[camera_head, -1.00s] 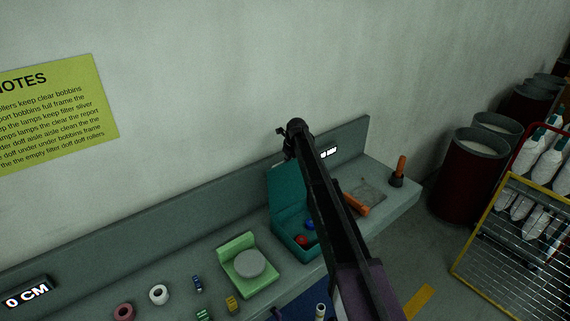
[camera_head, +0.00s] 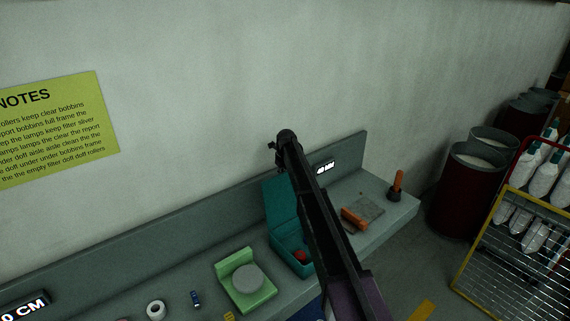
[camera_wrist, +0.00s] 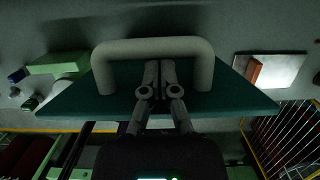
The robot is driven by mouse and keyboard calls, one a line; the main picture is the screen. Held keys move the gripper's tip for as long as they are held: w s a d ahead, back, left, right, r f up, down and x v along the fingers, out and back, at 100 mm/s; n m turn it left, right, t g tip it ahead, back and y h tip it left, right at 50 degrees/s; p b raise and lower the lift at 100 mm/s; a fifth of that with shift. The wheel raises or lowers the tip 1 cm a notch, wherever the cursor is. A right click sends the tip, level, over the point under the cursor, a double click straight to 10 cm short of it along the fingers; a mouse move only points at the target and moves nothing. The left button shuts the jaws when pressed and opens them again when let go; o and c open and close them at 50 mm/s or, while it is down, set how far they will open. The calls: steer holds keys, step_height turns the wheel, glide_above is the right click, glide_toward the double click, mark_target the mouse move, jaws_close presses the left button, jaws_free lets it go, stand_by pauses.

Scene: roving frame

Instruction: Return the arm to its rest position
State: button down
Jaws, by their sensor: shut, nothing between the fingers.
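My arm (camera_head: 325,215) reaches up and left over the bench in the head view. Its gripper is not clear there. In the wrist view my gripper (camera_wrist: 160,66) is shut, with its two fingers side by side and nothing between them. A teal panel with a grey bar handle (camera_wrist: 110,52) lies beyond the fingers, which overlap the handle in the picture. Whether they touch it I cannot tell. The teal box (camera_head: 281,207) stands on the bench with its lid raised, partly behind my arm. A red ball (camera_head: 300,256) is inside.
The grey bench (camera_head: 190,275) runs along the wall. It holds a green stand with a grey disc (camera_head: 248,277), a white ring (camera_head: 156,309), an orange block (camera_head: 354,219) and an orange-handled tool (camera_head: 397,184). Dark red bins (camera_head: 465,185) and a yellow-framed rack (camera_head: 515,240) stand right.

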steer(key=s+a+r+n+t+y, duration=0.1)
steer(key=s+a+n+t, duration=0.15)
steer(key=s+a, duration=0.85)
steer(key=s+d+f+n+g+h+b, duration=0.1)
steer(key=s+d+f+n+b, duration=0.6)
steer(key=d, duration=0.5)
steer(key=s+d+f+n+g+h+b, duration=0.1)
steer(key=s+d+f+n+b, duration=0.3)
steer(key=s+d, duration=0.6)
steer(key=s+d+f+n+g+b, duration=0.1)
steer(key=s+d+f+n+b, duration=0.3)
steer(key=s+d+n, duration=0.3)
steer(key=s+d+f+n+g+b, duration=0.1)
steer(key=s+d+f+n+b, duration=0.4)
steer(key=s+d, duration=0.5)
steer(key=s+f+n, duration=0.1)
steer(key=s+n, duration=0.1)
steer(key=s, duration=0.1)
steer(key=shift+s+d+f+h, duration=0.15)
steer(key=shift+s+f+h, duration=0.1)
steer(key=shift+f+h, duration=0.1)
